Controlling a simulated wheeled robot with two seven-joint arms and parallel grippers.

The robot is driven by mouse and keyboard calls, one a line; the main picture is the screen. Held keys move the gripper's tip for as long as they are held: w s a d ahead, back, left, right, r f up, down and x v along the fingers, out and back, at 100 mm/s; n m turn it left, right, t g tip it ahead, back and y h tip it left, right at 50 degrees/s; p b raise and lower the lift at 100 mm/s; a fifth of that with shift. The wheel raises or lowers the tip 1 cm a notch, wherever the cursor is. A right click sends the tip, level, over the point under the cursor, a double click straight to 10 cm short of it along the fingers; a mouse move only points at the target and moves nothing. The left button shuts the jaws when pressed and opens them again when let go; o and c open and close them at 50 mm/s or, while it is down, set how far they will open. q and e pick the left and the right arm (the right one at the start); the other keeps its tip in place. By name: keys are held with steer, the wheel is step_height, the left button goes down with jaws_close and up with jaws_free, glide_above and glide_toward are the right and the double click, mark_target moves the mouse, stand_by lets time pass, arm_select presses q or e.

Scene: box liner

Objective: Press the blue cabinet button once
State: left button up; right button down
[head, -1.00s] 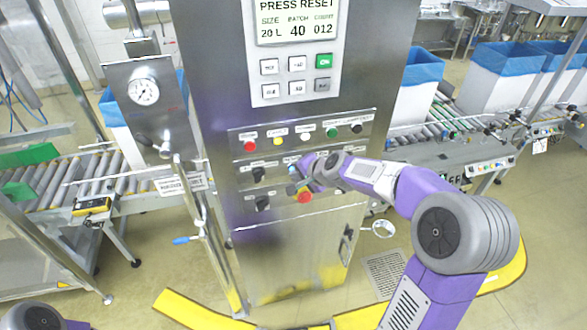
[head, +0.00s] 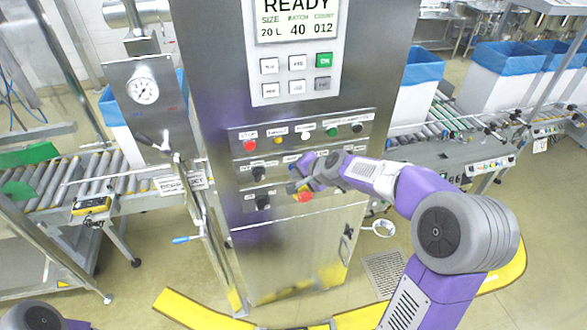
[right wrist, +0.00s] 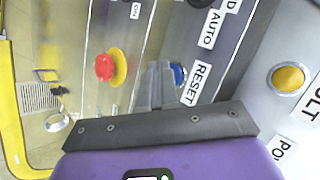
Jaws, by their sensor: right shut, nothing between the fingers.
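The blue button (right wrist: 179,73) is on the cabinet's panel beside a RESET label (right wrist: 197,83) in the right wrist view. In the head view my gripper crowds that spot, and the button is hard to make out. My right gripper (right wrist: 157,80) is shut and empty, its fingertips close beside the blue button; I cannot tell whether they touch it. In the head view my right gripper (head: 297,188) is at the panel's middle row. The cabinet display (head: 296,20) reads READY. My left gripper is out of view.
A red emergency button on a yellow base (right wrist: 108,67) is near the gripper. Black knobs (head: 259,173) and a top row with a red button (head: 250,145) share the panel. A pipe stand with a gauge (head: 143,90) is left; roller conveyors (head: 60,185) flank the cabinet.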

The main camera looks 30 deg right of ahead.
steer(key=shift+s+a, duration=0.15)
steer(key=shift+s, duration=0.4)
steer(key=s+b, duration=0.1)
steer(key=s, duration=0.1)
steer(key=s+a, duration=0.1)
steer(key=s, duration=0.1)
steer(key=shift+s+b, duration=0.4)
steer(key=shift+f, duration=0.1)
stand_by(0.5)
